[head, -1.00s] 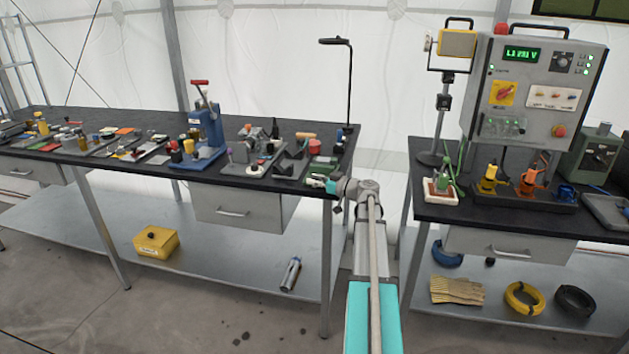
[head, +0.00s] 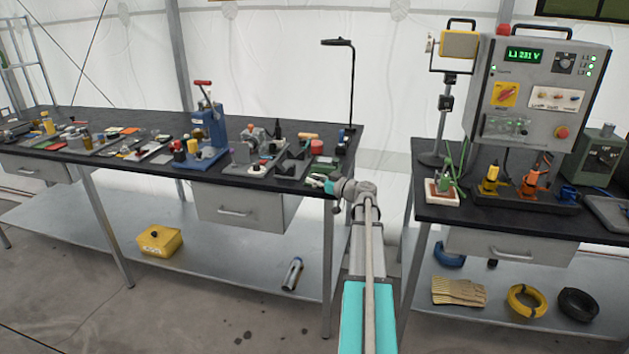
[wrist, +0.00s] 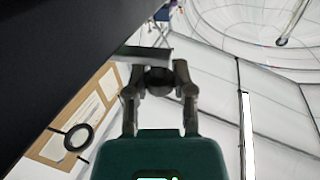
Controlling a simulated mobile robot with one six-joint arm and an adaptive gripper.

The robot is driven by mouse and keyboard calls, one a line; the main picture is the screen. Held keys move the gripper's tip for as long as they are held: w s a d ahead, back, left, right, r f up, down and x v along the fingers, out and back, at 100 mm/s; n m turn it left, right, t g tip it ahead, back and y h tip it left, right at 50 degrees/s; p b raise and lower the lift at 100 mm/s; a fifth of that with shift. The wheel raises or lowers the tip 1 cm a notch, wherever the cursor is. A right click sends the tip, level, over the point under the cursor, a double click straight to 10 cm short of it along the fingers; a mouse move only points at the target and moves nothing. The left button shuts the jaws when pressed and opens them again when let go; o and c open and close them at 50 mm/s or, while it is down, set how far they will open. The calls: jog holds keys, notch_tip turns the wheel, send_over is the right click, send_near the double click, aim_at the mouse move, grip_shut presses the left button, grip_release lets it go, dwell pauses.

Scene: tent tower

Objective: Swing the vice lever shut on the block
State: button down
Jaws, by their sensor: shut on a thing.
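My gripper (head: 320,182) is at the front right corner of the left bench in the head view, small and partly merged with the things there. In the wrist view my gripper (wrist: 158,82) has its two fingers shut on a dark round knob (wrist: 158,76). It looks like the end of the vice lever; a grey flat piece (wrist: 150,53) lies just beyond it. A grey vice-like device with dark jaws (head: 293,165) stands on the bench just left of my gripper. I cannot make out the block or the lever's angle.
The left bench (head: 100,165) carries a blue press (head: 212,130), a grey machine (head: 252,148) and several small items. A lamp post (head: 351,90) rises at its back right. A gap separates it from the right bench (head: 432,205) with a control cabinet (head: 540,90).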

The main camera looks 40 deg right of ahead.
jog(key=shift+w, duration=0.1)
jog(key=shift+c, duration=2.3)
grip_release()
jog(key=shift+a, duration=0.1)
jog(key=shift+s, duration=0.25)
jog(key=v, duration=1.1)
jog(key=shift+s+d+f, duration=0.1)
jog(key=shift+s+d, duration=0.1)
jog(key=shift+s, duration=0.1)
